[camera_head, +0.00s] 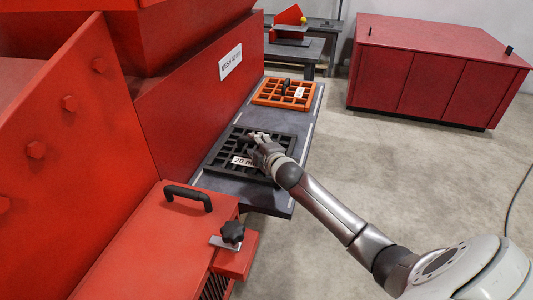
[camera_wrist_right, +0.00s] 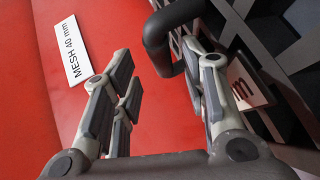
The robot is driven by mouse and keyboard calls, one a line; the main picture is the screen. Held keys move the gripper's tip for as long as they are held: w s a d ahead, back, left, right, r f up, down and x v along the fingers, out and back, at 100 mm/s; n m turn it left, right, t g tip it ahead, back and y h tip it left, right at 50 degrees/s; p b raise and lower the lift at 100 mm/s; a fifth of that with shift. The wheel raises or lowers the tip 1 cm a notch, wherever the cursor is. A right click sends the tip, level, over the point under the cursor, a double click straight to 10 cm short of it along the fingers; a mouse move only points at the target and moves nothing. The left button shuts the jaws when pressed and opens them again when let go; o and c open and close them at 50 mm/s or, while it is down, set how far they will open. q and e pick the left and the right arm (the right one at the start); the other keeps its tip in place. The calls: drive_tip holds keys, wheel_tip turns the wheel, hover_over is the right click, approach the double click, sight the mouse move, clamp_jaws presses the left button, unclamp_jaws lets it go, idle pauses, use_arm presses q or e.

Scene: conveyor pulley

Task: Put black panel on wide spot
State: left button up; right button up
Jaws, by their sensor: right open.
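The black panel (camera_head: 226,150) is a dark grid with a white "20 mm" label (camera_head: 243,161). It lies on the dark shelf (camera_head: 262,196) beside the red machine. My right gripper (camera_head: 259,137) is over the panel. In the right wrist view the gripper (camera_wrist_right: 165,85) is open, with its fingers spread. The panel's black handle (camera_wrist_right: 160,38) shows near the fingertips, between the two finger sides; contact cannot be told. The panel grid (camera_wrist_right: 232,20) shows at the right there. I cannot tell which place is the wide spot. My left gripper is not in view.
An orange grid panel (camera_head: 283,92) lies farther back on the same shelf. The red machine wall (camera_head: 190,125) with a "MESH 40 mm" sign (camera_head: 230,62) stands close at the left. A red cabinet (camera_head: 430,70) stands back right. The floor (camera_head: 410,170) between is clear.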

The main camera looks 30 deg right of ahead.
drive_tip(key=v, duration=1)
drive_tip(key=shift+s, duration=0.1)
idle(0.3)
